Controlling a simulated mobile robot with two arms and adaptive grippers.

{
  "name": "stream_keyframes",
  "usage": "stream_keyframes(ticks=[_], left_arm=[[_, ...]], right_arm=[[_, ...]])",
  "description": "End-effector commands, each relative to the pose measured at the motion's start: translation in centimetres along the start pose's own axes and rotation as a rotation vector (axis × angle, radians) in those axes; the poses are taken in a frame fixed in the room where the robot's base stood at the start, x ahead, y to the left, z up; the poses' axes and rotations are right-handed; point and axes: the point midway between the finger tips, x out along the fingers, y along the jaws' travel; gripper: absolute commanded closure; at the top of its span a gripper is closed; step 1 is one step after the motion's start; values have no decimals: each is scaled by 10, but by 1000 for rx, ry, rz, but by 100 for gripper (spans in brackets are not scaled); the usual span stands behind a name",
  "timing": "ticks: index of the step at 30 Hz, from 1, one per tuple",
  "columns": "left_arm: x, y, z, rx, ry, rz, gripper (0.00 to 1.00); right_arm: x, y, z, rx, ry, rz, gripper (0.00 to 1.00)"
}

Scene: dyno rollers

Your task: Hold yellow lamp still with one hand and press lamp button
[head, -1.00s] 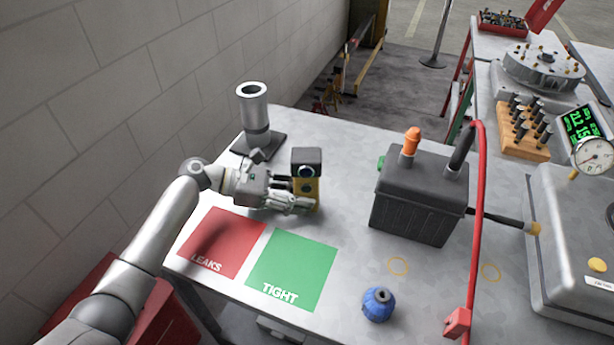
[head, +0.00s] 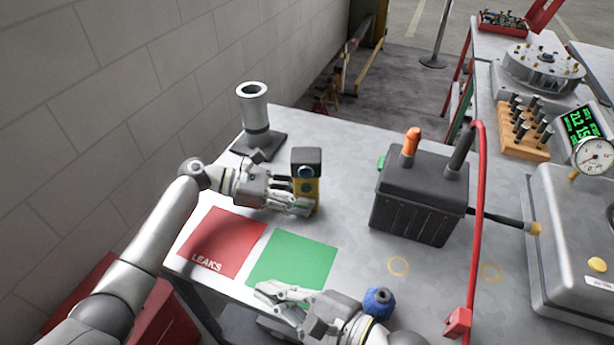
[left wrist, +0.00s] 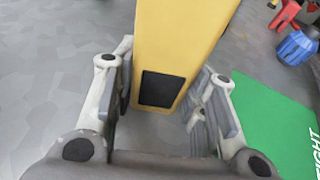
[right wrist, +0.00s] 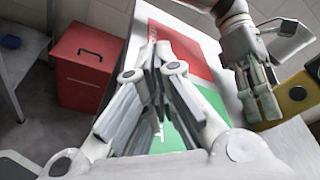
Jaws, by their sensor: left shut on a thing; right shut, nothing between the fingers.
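The yellow lamp (head: 305,190) stands upright on the table, with a black head and a round lens facing the camera. My left gripper (head: 308,208) is shut around its lower body. In the left wrist view the yellow body (left wrist: 182,45) rises between the two fingers, with a dark square patch (left wrist: 160,89) low on one face. The right wrist view shows the lamp's yellow side (right wrist: 295,103) with a dark round spot (right wrist: 298,93); I cannot tell which mark is the button. My right gripper (head: 259,290) is shut and empty above the green square's front edge, apart from the lamp.
The red LEAKS square (head: 222,243) and green square (head: 293,260) lie in front of the lamp. A blue round object (head: 379,302) sits by my right wrist. A black box (head: 420,205) stands right of the lamp, and a grey cylinder on a stand (head: 254,108) behind it.

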Motion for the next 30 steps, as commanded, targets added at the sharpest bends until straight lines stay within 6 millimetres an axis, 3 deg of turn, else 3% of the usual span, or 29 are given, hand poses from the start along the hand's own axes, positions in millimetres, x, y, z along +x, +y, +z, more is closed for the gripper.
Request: stream_keyframes(ticks=[1, 3, 9, 16, 30], left_arm=[[0, 0, -1, -2, 2, 1, 74], [0, 0, -1, -1, 2, 1, 74], [0, 0, -1, -2, 2, 0, 74], [0, 0, -1, -2, 2, 0, 74], [0, 0, -1, -2, 2, 0, 74]], right_arm=[[-2, -21, -4, -25, 18, -53, 100], [-6, -45, -9, -52, 44, -116, 100], [-16, -86, -16, -99, 83, -228, 100], [-13, -102, -22, -110, 91, -253, 100], [18, -145, -53, -109, 91, -249, 100]])
